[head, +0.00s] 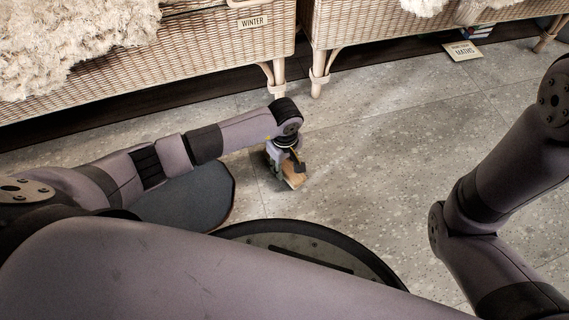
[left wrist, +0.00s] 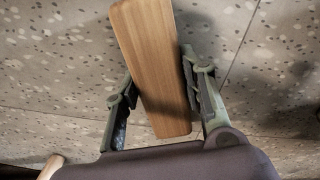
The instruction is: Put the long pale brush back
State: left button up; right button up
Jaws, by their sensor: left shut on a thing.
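My left gripper (head: 285,167) is low over the stone floor, in front of the wicker benches. In the left wrist view the gripper (left wrist: 158,80) has its two fingers on either side of a long, pale wooden piece, which I take for the brush (left wrist: 152,50). It is shut on this piece. The brush (head: 294,179) shows only partly in the head view, below the gripper. Its bristles are not visible, and I cannot tell whether it touches the floor. My right arm is at the right of the head view, but its gripper is out of frame.
A wicker bench (head: 190,58) labelled "WINTER" (head: 253,22) stands at the back left, with a fleece (head: 70,40) on it. A second wicker bench (head: 370,32) stands to its right. A "MATHS" card (head: 462,51) and books (head: 476,32) are near it. Floor (head: 390,140) at centre right is clear.

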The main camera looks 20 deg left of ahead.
aim_at(284, 163)
pick_arm(q)
jog(key=shift+f, duration=0.15)
jog(key=o, duration=1.1)
notch_tip(284, 163, up, 11)
jog(key=p, duration=0.6)
jog(key=shift+f+p, duration=0.15)
jog(key=shift+p, duration=0.15)
jog(key=shift+r+p, duration=0.4)
jog(key=shift+r, duration=0.4)
jog(key=shift+s, duration=0.1)
